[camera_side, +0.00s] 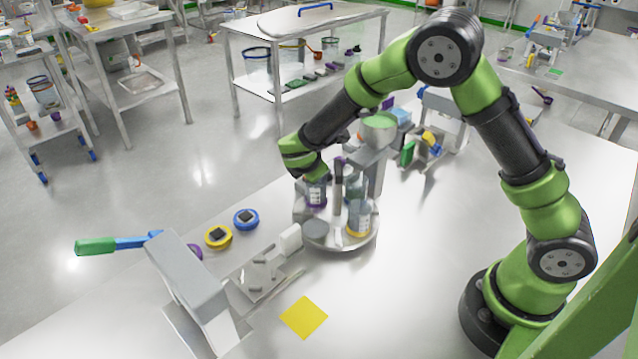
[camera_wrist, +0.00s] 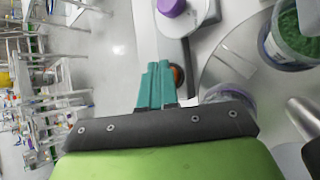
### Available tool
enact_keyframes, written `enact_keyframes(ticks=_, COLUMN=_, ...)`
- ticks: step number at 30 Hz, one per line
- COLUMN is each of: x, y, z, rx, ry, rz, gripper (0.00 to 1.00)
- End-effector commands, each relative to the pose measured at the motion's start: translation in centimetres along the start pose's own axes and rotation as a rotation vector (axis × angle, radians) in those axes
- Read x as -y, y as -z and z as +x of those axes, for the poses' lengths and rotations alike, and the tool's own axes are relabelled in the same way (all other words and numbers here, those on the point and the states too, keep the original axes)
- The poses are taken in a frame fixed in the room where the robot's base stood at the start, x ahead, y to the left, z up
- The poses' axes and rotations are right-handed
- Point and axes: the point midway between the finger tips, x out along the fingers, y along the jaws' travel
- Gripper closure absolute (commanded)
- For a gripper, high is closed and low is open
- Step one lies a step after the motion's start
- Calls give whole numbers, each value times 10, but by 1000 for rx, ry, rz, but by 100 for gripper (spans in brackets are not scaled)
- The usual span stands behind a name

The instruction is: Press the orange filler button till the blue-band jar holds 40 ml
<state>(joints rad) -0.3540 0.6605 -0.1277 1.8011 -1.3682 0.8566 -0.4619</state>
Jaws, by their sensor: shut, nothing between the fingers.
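My gripper (camera_wrist: 157,68) is shut and empty; its teal fingertips overlap the orange button (camera_wrist: 179,74) in the wrist view. Only the button's right part shows, and I cannot tell whether they touch it. In the side view my gripper (camera_side: 303,158) is at the filler, its fingertips hidden. A steel turntable (camera_side: 314,231) carries a purple-band jar (camera_side: 316,192), a yellow-band jar (camera_side: 360,218) and a further jar (camera_side: 353,187) behind a post, whose band I cannot make out. The filler's hopper (camera_side: 379,131) holds green material. A clear container (camera_wrist: 289,40) of green granules shows in the wrist view. No fill mark is readable.
A blue round piece (camera_side: 246,219) and a yellow one (camera_side: 218,236) lie left of the turntable. A grey press with a green-handled lever (camera_side: 100,245) stands at front left. A yellow square (camera_side: 304,317) lies flat in front. The bench right of the turntable is clear.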

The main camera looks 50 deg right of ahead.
Motion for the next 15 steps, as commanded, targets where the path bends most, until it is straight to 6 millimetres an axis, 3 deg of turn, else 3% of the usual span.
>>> enact_keyframes(ticks=15, x=-24, y=-23, z=-30, rx=0, ry=-6, rz=4, gripper=100)
